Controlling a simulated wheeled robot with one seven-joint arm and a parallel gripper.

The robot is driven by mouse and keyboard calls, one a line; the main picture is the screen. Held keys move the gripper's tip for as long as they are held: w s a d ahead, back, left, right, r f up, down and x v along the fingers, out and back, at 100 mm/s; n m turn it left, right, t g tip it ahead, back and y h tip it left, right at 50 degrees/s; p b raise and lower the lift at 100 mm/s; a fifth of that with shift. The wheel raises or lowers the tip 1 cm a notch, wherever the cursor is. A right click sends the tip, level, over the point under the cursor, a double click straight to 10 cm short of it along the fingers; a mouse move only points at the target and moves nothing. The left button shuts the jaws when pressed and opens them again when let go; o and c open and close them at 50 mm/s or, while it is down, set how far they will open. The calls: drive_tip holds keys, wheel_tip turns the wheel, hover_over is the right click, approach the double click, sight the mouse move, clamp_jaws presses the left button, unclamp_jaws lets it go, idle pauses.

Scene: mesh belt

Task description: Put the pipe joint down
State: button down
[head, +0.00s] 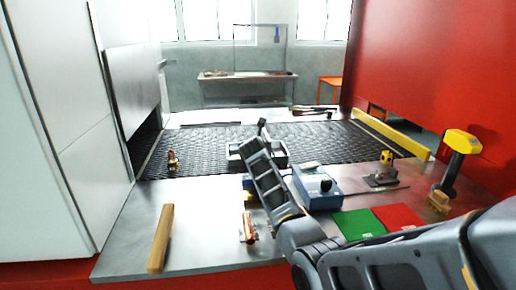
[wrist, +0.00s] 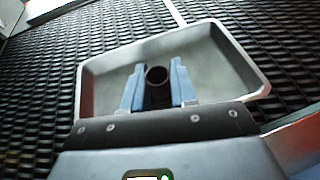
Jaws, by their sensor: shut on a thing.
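My gripper (wrist: 157,72) shows in the wrist view, its two blue fingers shut on a dark, round-mouthed pipe joint (wrist: 157,86). The pipe joint's open end faces the camera. Behind the fingers is a shallow grey metal tray (wrist: 222,35), and the held joint appears over its inside. Whether the joint touches the tray floor cannot be told. In the head view the tray (head: 281,158) sits on the black mesh belt, partly hidden by my arm. The held joint cannot be made out there.
The mesh belt (head: 205,147) is mostly bare. A small copper-coloured piece (head: 172,161) stands on its left. On the metal counter are a wooden bar (head: 161,238), a blue box (head: 318,186), green (head: 358,224) and red (head: 397,217) squares and a yellow-headed tool (head: 459,144).

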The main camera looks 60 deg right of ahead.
drive_tip(key=shift+f, duration=0.15)
drive_tip(key=c, duration=0.9)
unclamp_jaws()
drive_tip(key=shift+a, duration=0.1)
drive_tip(key=v, duration=1.2)
